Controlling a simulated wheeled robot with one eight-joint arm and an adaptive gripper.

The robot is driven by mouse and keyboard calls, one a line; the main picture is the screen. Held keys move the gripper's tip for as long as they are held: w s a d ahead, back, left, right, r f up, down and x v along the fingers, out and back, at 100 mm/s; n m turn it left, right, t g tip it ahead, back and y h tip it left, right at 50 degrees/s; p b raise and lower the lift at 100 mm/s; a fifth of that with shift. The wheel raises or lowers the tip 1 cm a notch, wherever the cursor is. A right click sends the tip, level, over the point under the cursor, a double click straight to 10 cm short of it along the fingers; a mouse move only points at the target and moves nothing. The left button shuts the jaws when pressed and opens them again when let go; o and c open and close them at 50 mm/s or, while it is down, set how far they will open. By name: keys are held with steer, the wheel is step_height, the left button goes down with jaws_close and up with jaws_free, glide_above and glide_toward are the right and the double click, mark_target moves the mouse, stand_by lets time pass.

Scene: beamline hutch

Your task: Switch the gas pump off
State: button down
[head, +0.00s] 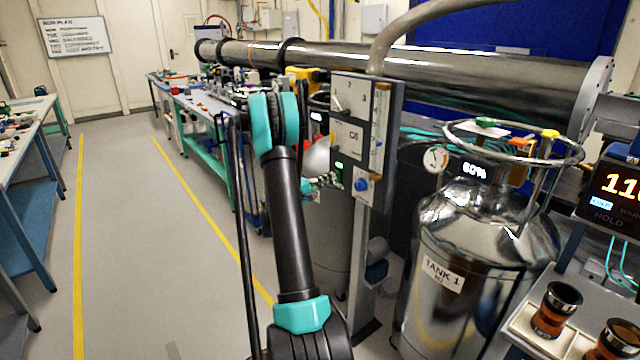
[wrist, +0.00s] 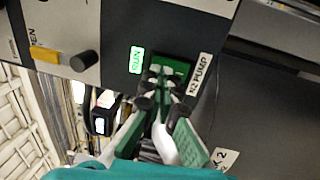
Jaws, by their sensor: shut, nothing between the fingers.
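The pump's control panel (head: 352,120) stands on a grey post in the middle of the head view. A lit green RUN display (wrist: 136,60) shows on it in the wrist view, and its green glow also shows in the head view (head: 339,172). Beside it is a green switch plate (wrist: 181,66) with a label reading N2 PUMP (wrist: 199,75). My gripper (wrist: 162,88) is shut and empty, its tips right at the switch plate. They partly hide the switch, so I cannot tell its position or whether they touch it.
A steel tank (head: 455,285) stands to the right, under a long steel pipe (head: 480,75). The left aisle floor (head: 120,210) is clear.

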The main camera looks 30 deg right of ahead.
steer(key=shift+d, duration=0.4)
steer(key=shift+r, duration=0.1)
